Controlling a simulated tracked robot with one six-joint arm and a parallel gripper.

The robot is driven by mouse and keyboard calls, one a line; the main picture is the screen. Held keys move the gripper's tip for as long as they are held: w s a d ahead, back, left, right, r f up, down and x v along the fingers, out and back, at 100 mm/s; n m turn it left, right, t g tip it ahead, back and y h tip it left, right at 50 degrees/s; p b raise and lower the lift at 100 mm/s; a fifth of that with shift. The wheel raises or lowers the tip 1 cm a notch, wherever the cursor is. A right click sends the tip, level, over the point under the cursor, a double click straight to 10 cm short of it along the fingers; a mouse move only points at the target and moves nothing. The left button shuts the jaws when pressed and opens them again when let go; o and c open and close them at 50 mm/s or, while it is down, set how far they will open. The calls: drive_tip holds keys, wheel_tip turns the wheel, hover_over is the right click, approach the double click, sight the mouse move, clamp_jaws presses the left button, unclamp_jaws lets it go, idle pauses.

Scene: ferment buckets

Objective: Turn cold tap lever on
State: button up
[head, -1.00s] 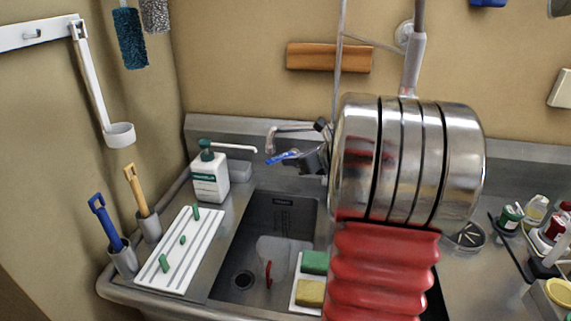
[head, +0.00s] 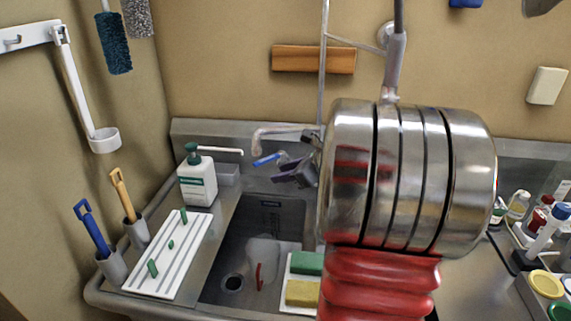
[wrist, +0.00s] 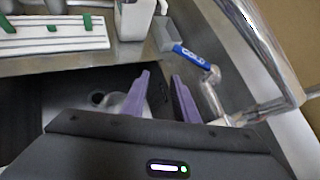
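The cold tap lever (wrist: 190,54) is blue with the word COLD on it, on a short chrome stem at the sink tap. It also shows as a small blue bar in the head view (head: 267,160). My gripper (wrist: 162,80) has two purple fingers standing apart with nothing between them. The lever lies beyond the fingertips and a little right of them in the wrist view, apart from them. In the head view my gripper (head: 287,171) is just below and right of the lever. My metal and red arm hides the tap's right side.
The chrome spout (wrist: 258,40) rises beside the lever. The sink basin (head: 265,222) lies below my gripper. A soap bottle (head: 197,178) and a white drying rack (head: 170,255) stand to the left. Green (head: 307,263) and yellow (head: 302,293) sponges lie on a white tray.

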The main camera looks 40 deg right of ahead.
drive_tip(key=s+a+f+n+g, duration=0.1)
drive_tip(key=s+a+n+g, duration=0.15)
drive_tip(key=a+n, duration=0.35)
drive_tip(key=s+a+f+n+g+y, duration=0.1)
drive_tip(key=s+a+f+n, duration=0.15)
drive_tip(key=a+n, duration=0.3)
drive_tip(key=s+a+n+g, duration=0.2)
drive_tip(key=s+a+n, duration=0.2)
drive_tip(key=a+n, duration=0.15)
drive_tip(key=s+a+r+n+h, duration=0.1)
drive_tip(key=s+a+r+n, duration=0.1)
drive_tip(key=s+a+n, duration=0.2)
drive_tip(key=s+a+r+n+h, duration=0.1)
drive_tip(key=s+a+n, duration=0.4)
drive_tip(key=a+n, duration=0.6)
drive_tip(key=a+r, duration=0.1)
drive_tip(key=a, duration=0.2)
drive_tip(key=shift+s+r, duration=0.1)
